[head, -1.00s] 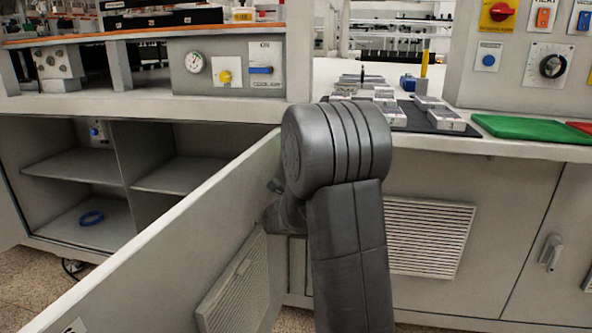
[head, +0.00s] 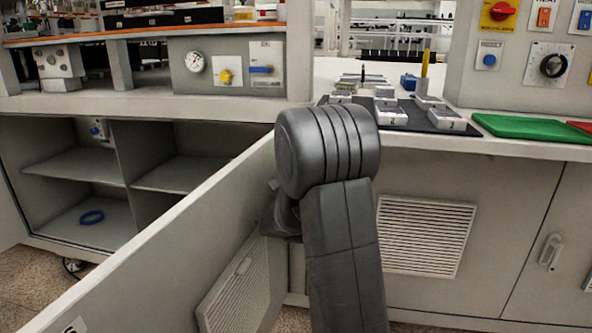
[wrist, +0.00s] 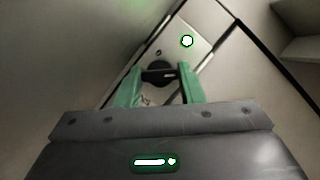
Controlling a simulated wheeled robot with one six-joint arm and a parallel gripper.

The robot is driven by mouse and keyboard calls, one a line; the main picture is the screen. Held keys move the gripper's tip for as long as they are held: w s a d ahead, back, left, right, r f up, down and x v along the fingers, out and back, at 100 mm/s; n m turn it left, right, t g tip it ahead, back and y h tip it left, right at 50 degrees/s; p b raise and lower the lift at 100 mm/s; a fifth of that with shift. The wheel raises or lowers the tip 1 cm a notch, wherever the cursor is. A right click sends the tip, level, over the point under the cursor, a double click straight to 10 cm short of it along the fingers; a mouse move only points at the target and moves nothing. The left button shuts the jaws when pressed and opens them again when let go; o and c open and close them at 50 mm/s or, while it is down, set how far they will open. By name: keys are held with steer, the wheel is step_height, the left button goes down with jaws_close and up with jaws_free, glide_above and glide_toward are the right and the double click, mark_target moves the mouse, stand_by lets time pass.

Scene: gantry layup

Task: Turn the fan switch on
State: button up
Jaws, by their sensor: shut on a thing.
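In the wrist view a dark round knob (wrist: 157,68) with a bar across it sits on a pale plate (wrist: 182,60), which looks like the fan switch; no label can be read. A lit white indicator with a green rim (wrist: 187,41) is on the same plate. My gripper (wrist: 160,80) has its two green fingers on either side of the knob and is shut on it. In the head view my gripper and the knob are hidden behind my arm and the open cabinet door.
The open cabinet door (head: 165,245) slants across the lower left of the head view, close to my arm. A vented panel (head: 428,236) is at right. The worktop above carries metal blocks and a green board (head: 530,128).

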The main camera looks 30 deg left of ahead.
steer(key=o, duration=0.7)
steer(key=shift+s+d, duration=0.1)
steer(key=p+v, duration=0.1)
steer(key=v, duration=1.2)
steer(key=shift+s, duration=0.25)
steer(key=shift+d+f, duration=0.1)
steer(key=shift+f, duration=0.05)
steer(key=b+x, duration=0.1)
steer(key=x, duration=1.3)
steer(key=shift+s+d, duration=0.15)
